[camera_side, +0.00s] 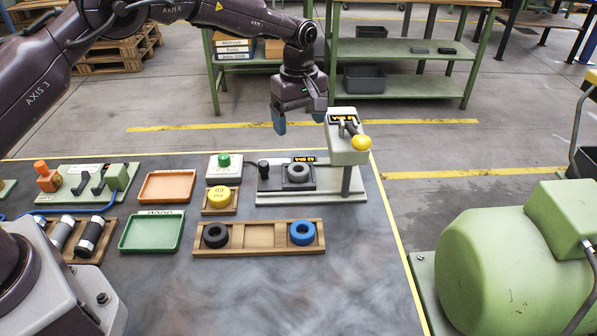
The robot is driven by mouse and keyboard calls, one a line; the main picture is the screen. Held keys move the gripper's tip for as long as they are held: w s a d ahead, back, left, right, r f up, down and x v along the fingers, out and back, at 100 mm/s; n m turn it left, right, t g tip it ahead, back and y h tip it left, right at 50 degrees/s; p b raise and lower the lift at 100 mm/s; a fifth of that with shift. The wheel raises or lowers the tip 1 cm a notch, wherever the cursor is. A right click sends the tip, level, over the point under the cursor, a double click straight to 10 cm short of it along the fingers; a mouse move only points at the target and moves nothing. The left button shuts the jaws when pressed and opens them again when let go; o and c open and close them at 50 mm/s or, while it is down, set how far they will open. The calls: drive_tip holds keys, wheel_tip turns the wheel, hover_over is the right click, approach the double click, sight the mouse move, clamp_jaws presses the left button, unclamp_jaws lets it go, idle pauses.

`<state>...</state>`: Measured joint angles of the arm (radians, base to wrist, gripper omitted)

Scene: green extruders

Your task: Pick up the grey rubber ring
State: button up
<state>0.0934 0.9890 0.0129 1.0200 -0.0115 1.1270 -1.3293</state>
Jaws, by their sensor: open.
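The grey rubber ring (298,180) lies flat on a dark plate of a small test device, left of the device's upright post. My gripper (298,124) hangs above and behind the ring in the picture, with its two blue fingertips spread apart and nothing between them. The right fingertip is partly hidden by the device's head. A black ring (215,243) sits in the left end of a wooden tray (259,236), and a blue ring (302,240) sits in its right end.
The device's display head with a yellow knob (361,143) stands close right of the ring. The front of the table is clear.

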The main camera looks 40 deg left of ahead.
hover_over(299, 165)
drive_tip(key=s+d, duration=0.1)
drive_tip(key=shift+n, duration=0.3)
drive_tip(key=f, duration=0.7)
drive_tip(key=shift+s+f, duration=0.2)
drive_tip(key=shift+f, duration=0.1)
drive_tip(key=shift+w+a+f, duration=0.1)
drive_tip(key=shift+w+f, duration=0.05)
drive_tip(key=shift+f, duration=1.2)
drive_tip(key=shift+w+a+f, duration=0.1)
drive_tip(key=shift+f, duration=1.25)
drive_tip(key=shift+c, duration=0.5)
drive_tip(key=c, duration=1)
drive_tip(key=shift+o, duration=0.2)
drive_tip(key=shift+r, duration=0.2)
